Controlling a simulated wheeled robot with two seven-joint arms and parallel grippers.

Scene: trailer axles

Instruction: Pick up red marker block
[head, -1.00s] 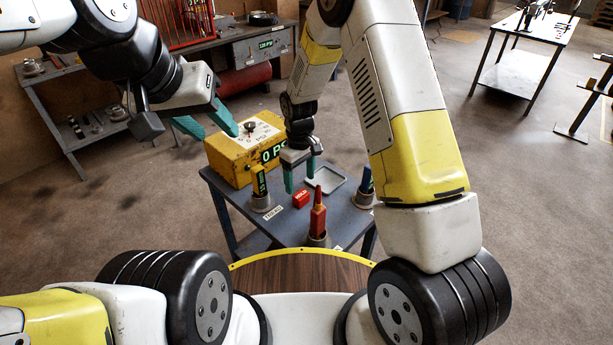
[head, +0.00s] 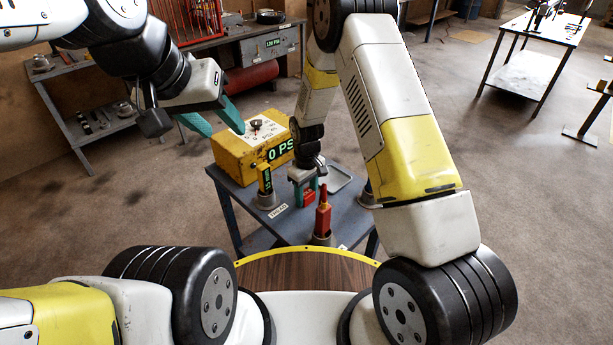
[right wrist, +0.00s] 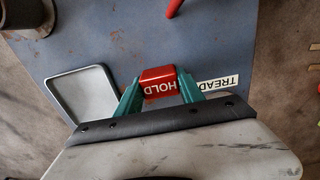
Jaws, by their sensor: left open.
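The red marker block (right wrist: 159,86), lettered HOLD, rests on the small grey-blue table; it also shows in the head view (head: 309,198), partly hidden by my right gripper. My right gripper (head: 307,190) points down over it, with its teal fingers on either side of the block. In the right wrist view the right gripper's fingertips (right wrist: 160,80) lie close against the block's sides; whether they press on it I cannot tell. My left gripper (head: 219,119) is open and empty, up to the left near the yellow gauge box.
The table (head: 289,228) also bears a yellow gauge box (head: 236,158), a grey tray (right wrist: 82,95), a TREAD label (right wrist: 218,83), and cups. One holds a yellow-and-black tool (head: 265,180), another a red tool (head: 323,215) close in front of the block.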

